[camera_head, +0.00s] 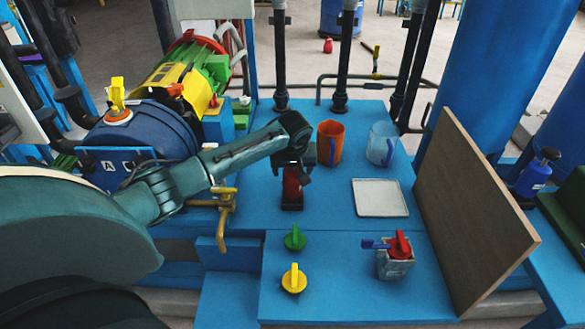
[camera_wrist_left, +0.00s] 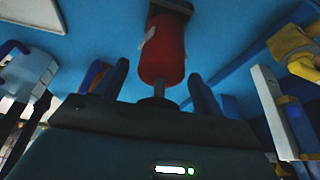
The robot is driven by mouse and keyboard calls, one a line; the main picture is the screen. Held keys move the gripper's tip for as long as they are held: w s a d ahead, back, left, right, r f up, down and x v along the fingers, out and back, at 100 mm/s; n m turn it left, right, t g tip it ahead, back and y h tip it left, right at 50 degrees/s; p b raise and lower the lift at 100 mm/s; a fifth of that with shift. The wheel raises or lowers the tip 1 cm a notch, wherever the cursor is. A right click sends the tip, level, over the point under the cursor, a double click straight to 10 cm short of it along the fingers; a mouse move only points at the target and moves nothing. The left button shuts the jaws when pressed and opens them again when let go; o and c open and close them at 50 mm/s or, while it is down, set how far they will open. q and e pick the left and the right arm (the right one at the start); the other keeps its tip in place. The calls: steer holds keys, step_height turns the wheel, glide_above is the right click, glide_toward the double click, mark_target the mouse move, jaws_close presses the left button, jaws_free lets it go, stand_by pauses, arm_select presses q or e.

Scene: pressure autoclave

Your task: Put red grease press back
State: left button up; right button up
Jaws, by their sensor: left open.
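The red grease press (camera_head: 291,187) stands upright on the blue table, its lower end at a small dark base (camera_head: 292,206). My left gripper (camera_head: 301,166) is at the upper end of the press and partly covers it in the head view. In the left wrist view, the red body of the press (camera_wrist_left: 163,50) lies ahead of and between the two spread fingers of the gripper (camera_wrist_left: 158,88). The fingers are open, with a gap visible on both sides. Its thin dark end points toward the palm. My right gripper is not in view.
An orange mug (camera_head: 330,143) and a pale blue mug (camera_head: 382,144) stand behind. A white tray (camera_head: 380,198) lies to the right, before an upright brown board (camera_head: 470,210). Green (camera_head: 295,238) and yellow (camera_head: 293,279) knobs and a red-topped metal box (camera_head: 395,264) are in front.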

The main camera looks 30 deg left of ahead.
arm_select(q)
steer(key=shift+r, duration=0.1)
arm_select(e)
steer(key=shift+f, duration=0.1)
arm_select(q)
steer(key=p+v, duration=0.2)
steer(key=v, duration=1)
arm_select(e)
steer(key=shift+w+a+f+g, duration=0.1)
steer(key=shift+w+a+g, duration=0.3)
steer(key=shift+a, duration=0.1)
arm_select(q)
steer(key=shift+w+r, duration=0.15)
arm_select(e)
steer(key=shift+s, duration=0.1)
